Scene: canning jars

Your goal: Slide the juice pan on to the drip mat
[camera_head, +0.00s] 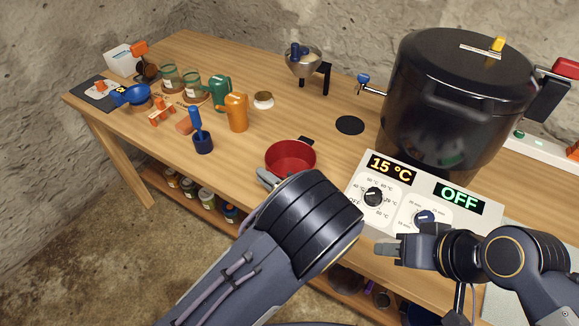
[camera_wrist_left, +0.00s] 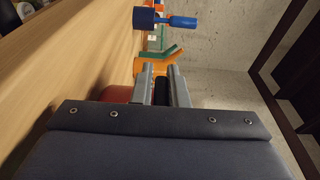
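The red juice pan (camera_head: 290,158) stands on the wooden table, with a black handle at its far side. A round black mat (camera_head: 349,125), which looks like the drip mat, lies flat and bare behind and right of the pan, apart from it. My left gripper (camera_head: 268,179) is low at the pan's front left. In the left wrist view, its fingers (camera_wrist_left: 162,75) stand apart with a black part between them and the red pan (camera_wrist_left: 115,93) beside them; whether they grip it is unclear. My right gripper (camera_head: 388,251) is in front of the control panel, away from the pan.
A big black canner (camera_head: 455,95) and a control panel (camera_head: 385,197) showing 15 °C and OFF stand at the right. A strainer on a stand (camera_head: 303,65) is behind the mat. Orange (camera_head: 237,113) and green jugs, jars and a blue pot (camera_head: 203,143) are left.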

